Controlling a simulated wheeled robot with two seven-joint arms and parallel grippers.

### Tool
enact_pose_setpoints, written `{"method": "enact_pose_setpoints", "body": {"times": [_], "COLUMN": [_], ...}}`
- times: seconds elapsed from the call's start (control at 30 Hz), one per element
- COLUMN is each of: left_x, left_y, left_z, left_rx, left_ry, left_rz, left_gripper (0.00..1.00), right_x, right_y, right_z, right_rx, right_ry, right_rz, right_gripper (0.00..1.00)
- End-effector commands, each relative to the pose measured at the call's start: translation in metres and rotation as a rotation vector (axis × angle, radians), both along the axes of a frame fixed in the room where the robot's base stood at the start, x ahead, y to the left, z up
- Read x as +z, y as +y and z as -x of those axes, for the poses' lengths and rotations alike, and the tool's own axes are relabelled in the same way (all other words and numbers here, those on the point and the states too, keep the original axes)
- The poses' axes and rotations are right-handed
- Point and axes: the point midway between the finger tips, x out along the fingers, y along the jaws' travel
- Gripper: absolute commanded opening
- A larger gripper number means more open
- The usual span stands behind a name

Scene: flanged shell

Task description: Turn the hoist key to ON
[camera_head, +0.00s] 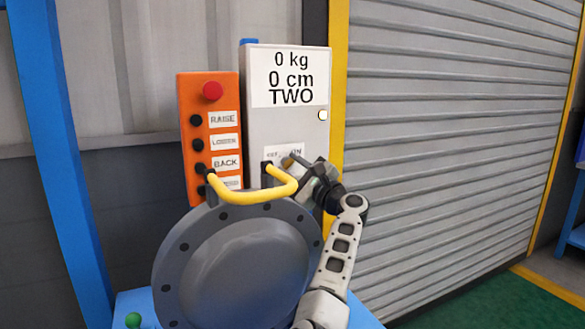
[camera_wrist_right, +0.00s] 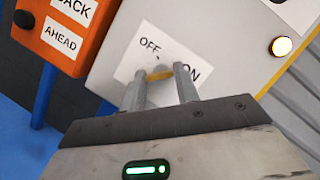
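The hoist's grey control box (camera_head: 262,125) stands upright, with a display reading 0 kg, 0 cm, TWO. Its OFF/ON label (camera_wrist_right: 147,50) shows in the right wrist view, OFF at left and ON at right. The hoist key (camera_wrist_right: 159,73), with a yellowish part, sits at the label between the two words. My right gripper (camera_wrist_right: 161,82) has its fingers apart, one on each side of the key; whether they touch it I cannot tell. In the head view my right gripper (camera_head: 300,166) is at the label and partly covers it. My left gripper is not in view.
An orange button panel (camera_head: 220,95) with a red button stands left of the box. A yellow post (camera_head: 338,60) and roller shutter (camera_head: 450,130) are at right.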

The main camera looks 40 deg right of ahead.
Motion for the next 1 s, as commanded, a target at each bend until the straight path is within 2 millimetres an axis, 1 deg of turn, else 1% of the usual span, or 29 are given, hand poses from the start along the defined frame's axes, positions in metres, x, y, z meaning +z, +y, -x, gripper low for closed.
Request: {"method": "enact_pose_setpoints", "body": {"times": [0.03,0.07,0.33,0.47,0.57,0.67,0.9,1.0], "left_x": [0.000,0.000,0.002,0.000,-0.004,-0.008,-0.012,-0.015], "left_y": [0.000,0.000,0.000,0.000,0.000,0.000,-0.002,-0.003], "left_z": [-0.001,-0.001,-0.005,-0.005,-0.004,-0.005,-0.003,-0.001], "left_rx": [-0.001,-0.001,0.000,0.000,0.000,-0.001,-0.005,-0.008], "left_ry": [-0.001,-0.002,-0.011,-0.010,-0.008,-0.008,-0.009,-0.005], "left_rz": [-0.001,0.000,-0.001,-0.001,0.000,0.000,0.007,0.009], "left_gripper": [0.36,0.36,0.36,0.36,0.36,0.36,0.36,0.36], "right_x": [-0.001,-0.001,-0.001,-0.004,-0.010,-0.017,-0.032,-0.038], "right_y": [0.000,0.000,0.000,0.000,0.000,0.000,0.002,0.002], "right_z": [0.000,0.000,0.000,0.008,0.023,0.044,0.101,0.121], "right_rx": [-0.001,0.000,0.000,-0.002,-0.002,-0.004,-0.003,-0.003], "right_ry": [0.002,0.001,0.000,0.001,0.001,0.003,0.004,0.004], "right_rz": [0.000,0.000,0.000,0.001,0.003,0.004,0.003,0.003], "right_gripper": [0.46,0.51,0.51,0.51,0.51,0.51,0.51,0.51]}}
